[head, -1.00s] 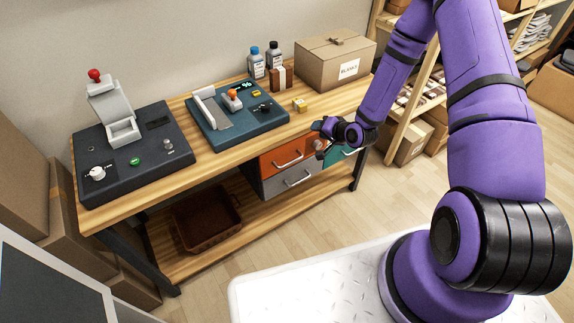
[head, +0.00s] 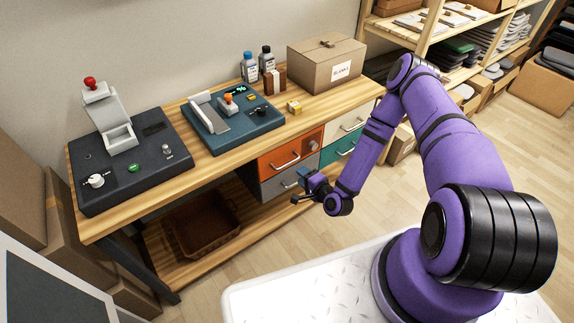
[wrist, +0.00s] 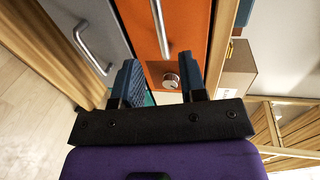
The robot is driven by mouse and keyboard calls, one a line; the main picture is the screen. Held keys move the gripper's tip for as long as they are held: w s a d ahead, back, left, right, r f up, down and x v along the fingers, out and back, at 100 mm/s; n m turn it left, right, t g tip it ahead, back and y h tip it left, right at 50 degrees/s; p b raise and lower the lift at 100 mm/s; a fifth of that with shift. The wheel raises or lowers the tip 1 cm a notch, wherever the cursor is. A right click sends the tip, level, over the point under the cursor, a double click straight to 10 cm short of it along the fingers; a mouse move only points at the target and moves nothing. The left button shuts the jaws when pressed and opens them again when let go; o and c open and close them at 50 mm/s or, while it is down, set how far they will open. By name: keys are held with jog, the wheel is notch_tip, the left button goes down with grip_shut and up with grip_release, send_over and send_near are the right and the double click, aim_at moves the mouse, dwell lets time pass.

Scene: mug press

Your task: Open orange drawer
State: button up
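The orange drawer (head: 268,163) is in the top left of the drawer unit under the workbench and looks shut. It has a silver bar handle (head: 285,162) and a small round metal lock (wrist: 170,80). My gripper (head: 303,186) is in front of the drawers, a little below and right of the orange handle. In the wrist view the gripper (wrist: 160,80) is open and empty, its dark blue fingers spread. The orange front (wrist: 187,35) lies beyond them, and its handle (wrist: 160,28) lines up roughly with the gap, apart from the fingers.
Below is a grey drawer (head: 268,187) with its own handle (wrist: 88,47). Cream (head: 338,126) and teal (head: 334,152) drawers are to the right. The bench (head: 218,157) holds two devices and a cardboard box (head: 313,72). Open floor lies before the drawers.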

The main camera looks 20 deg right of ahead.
aim_at(288, 163)
jog(key=x, duration=0.9)
jog(key=shift+w+a, duration=0.1)
jog(key=shift+w, duration=0.2)
jog(key=shift+c, duration=0.3)
grip_shut()
